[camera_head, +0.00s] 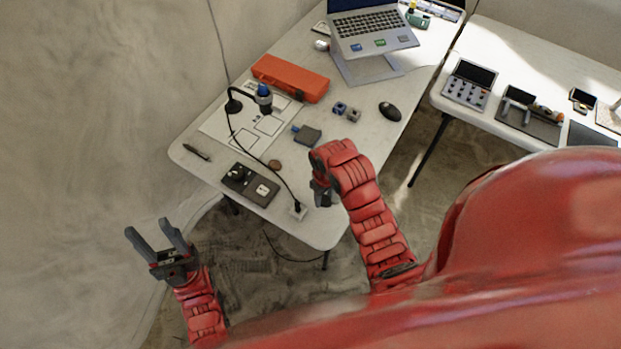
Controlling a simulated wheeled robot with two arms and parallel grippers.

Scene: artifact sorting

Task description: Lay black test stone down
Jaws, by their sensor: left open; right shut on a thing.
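My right gripper (322,196) points down over the table's (325,225) front right edge area. It is shut on a small dark thing, which fits the black test stone; fingers and wrist hide most of it, so its shape is unclear. I cannot tell whether it touches the tabletop. My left gripper (156,228) is open and empty, its two fingers spread, off the table's front left edge.
A black tray (236,182) and brown stone (274,165) lie left of the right gripper. A white power block (298,211) and cable are close by. Behind are a dark flat pad (309,135), white sheet (222,128), orange case (290,78), mouse (390,111) and laptop (367,26).

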